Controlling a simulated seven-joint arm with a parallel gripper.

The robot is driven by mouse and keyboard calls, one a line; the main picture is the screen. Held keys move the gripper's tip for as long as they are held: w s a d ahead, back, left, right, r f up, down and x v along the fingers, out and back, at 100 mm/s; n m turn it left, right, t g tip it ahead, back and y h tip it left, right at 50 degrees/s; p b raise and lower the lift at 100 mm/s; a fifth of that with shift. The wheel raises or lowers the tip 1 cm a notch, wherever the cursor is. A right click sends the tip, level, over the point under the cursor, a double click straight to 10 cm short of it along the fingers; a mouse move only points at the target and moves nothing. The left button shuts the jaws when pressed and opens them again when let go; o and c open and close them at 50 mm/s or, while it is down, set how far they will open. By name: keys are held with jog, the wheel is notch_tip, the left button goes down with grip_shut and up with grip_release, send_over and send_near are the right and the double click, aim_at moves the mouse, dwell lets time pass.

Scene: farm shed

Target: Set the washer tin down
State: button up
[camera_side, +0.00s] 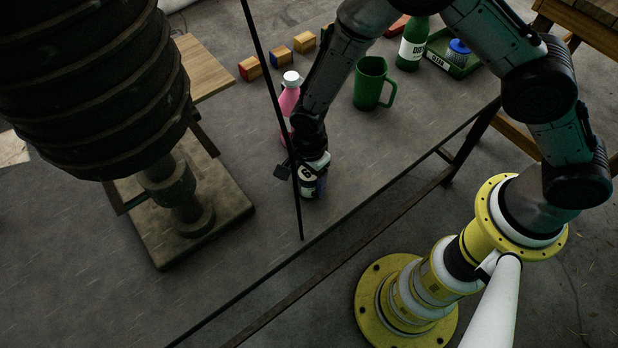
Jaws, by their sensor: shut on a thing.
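The washer tin (316,188) is a small dark tin with a pale label, in the lower middle of the side view near the table's front edge. My gripper (304,172) points down over it and is shut on it. The fingers and the tin's upper part partly cover each other, so the exact grip is hard to see. The tin looks about upright. I cannot tell whether its base touches the grey table (400,170) or hangs just above it.
A pink bottle (289,97) with a white cap stands close behind my gripper. A green mug (371,84), green bottle (413,44) and green tray (449,58) stand further back right. Small coloured blocks (278,56) lie behind. A large ribbed dark thing (90,80) stands left.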

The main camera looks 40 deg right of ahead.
jog(key=shift+f, duration=0.1)
jog(key=o, duration=1.4)
jog(key=shift+o, duration=0.2)
